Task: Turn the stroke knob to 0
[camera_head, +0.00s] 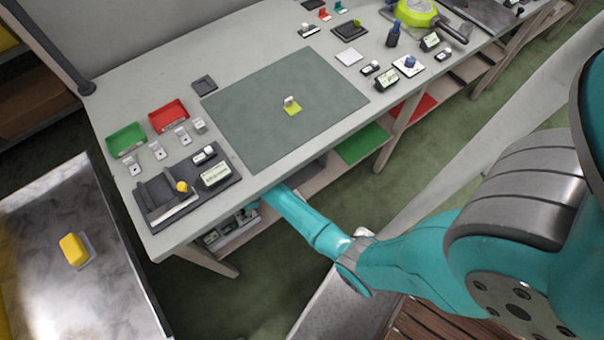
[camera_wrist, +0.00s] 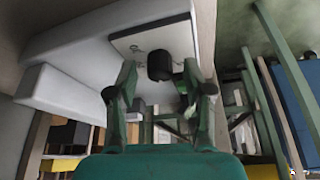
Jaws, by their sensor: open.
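A dark round knob (camera_wrist: 160,65) stands out from a pale square plate (camera_wrist: 130,42) in the wrist view. No scale or mark on it can be read, so I cannot tell its setting. My gripper (camera_wrist: 159,75) is open, with one finger on each side of the knob in the picture. I cannot tell whether either finger touches it. In the head view my arm (camera_head: 312,228) reaches to the front edge of the workbench (camera_head: 255,187), and the gripper is hidden there below the top.
On the workbench are a grey-green mat (camera_head: 240,115), a red tray (camera_head: 168,115), a green tray (camera_head: 126,139) and a dark device with a display (camera_head: 215,174). Shelves under the bench hold a green panel (camera_head: 362,144). A metal-topped table (camera_head: 40,210) stands at left.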

